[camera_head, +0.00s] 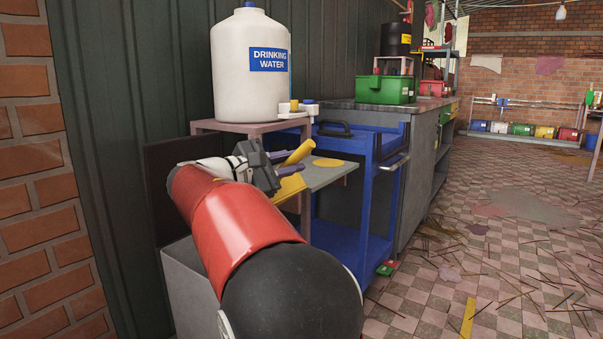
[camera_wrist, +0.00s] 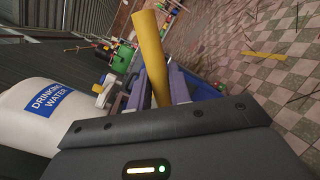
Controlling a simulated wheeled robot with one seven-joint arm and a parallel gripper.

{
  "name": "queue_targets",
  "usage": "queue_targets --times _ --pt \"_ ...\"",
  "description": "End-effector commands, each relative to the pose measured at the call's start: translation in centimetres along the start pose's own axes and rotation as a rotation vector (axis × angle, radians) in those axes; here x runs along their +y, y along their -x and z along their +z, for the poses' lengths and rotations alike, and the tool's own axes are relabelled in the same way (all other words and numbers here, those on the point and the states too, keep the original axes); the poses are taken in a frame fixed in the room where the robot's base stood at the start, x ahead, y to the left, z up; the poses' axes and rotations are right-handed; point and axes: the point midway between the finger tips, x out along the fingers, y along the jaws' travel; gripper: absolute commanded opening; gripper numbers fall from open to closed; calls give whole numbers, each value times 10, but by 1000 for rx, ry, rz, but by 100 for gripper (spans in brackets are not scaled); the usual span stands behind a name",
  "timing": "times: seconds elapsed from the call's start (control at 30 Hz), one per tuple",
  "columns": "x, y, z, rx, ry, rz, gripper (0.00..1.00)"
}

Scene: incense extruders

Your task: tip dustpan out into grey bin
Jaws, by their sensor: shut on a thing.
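The yellow dustpan is partly hidden by my gripper in the head view. Its handle (camera_head: 300,152) sticks up to the right, and a flat yellow part (camera_head: 290,188) shows below the jaws. My gripper (camera_head: 279,164) is shut on the handle, which also stands between the fingers in the wrist view (camera_wrist: 150,55). The grey bin (camera_head: 190,290) stands at the lower left, below my gripper and partly covered by my arm. Its inside is hidden, and I cannot tell whether the pan holds anything.
A white drinking water tank (camera_head: 251,70) stands on a small stand behind my gripper. A tan ledge with a yellow disc (camera_head: 328,162) lies just right of the gripper. A blue trolley (camera_head: 350,240) stands beside it. Tiled floor to the right has scattered sticks (camera_head: 500,265).

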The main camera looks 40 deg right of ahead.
Motion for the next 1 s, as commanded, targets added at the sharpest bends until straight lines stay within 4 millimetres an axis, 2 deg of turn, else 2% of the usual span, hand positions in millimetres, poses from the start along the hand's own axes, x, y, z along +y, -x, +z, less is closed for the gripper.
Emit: queue_targets --times 0.7,1.0 --pt "82 23 -26 -67 328 82 0" --pt "100 31 -42 -86 416 103 0"
